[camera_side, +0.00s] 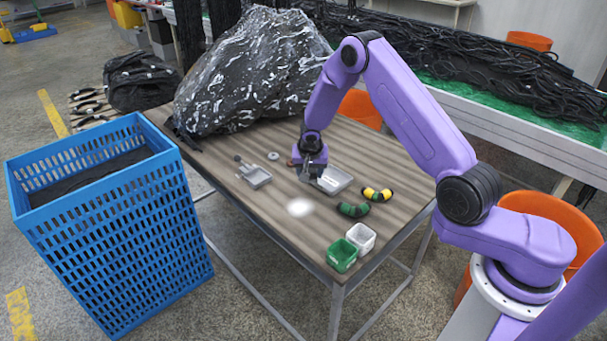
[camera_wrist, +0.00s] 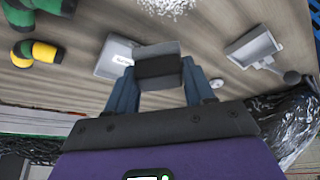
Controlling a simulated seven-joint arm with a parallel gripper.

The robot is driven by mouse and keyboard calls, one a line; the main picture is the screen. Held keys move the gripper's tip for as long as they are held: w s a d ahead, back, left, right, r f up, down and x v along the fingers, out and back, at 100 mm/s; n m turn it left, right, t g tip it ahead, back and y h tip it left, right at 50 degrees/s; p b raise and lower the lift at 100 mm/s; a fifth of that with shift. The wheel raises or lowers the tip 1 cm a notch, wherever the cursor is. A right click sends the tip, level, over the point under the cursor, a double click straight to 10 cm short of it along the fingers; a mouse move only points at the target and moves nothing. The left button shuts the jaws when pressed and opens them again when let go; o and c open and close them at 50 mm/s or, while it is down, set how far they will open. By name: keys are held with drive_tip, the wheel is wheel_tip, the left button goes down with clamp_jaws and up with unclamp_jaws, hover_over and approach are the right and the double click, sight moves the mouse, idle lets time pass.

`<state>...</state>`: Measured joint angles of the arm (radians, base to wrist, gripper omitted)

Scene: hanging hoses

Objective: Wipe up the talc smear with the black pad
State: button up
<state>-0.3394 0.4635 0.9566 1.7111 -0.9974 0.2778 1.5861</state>
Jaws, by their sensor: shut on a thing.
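The talc smear (camera_side: 300,207) is a white patch on the wooden table, in front of my gripper in the side view. Part of it shows at the top edge of the wrist view (camera_wrist: 167,6). My gripper (camera_side: 311,172) is over the table, behind the smear and beside a grey tray (camera_side: 334,180). In the wrist view my gripper (camera_wrist: 158,72) is shut on the black pad (camera_wrist: 158,66), a dark block between its fingers. The pad is apart from the smear in that picture. Whether the pad touches the table, I cannot tell.
A grey scoop (camera_side: 256,176) and a small ring (camera_side: 273,156) lie left of my gripper. Green-black (camera_side: 353,210) and yellow-black (camera_side: 377,194) hose pieces lie right. Green (camera_side: 342,256) and white (camera_side: 361,238) cups stand at the front corner. A large wrapped bundle (camera_side: 250,70) fills the back.

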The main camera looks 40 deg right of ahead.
sight(313, 198)
drive_tip(key=shift+d+f, duration=0.1)
drive_tip(key=shift+f, duration=3.4)
drive_tip(key=shift+w+a+f, duration=0.1)
drive_tip(key=shift+a+f, duration=0.45)
drive_tip(key=shift+c, duration=0.2)
drive_tip(key=shift+a, duration=4.5)
drive_tip(key=shift+d, duration=5)
drive_tip(key=shift+s, duration=1)
drive_tip(key=shift+w+a, duration=0.15)
drive_tip(key=shift+a, duration=4.9)
drive_tip(key=shift+d, duration=5.2)
drive_tip(key=shift+a+r, duration=0.1)
drive_tip(key=shift+r, duration=3.95)
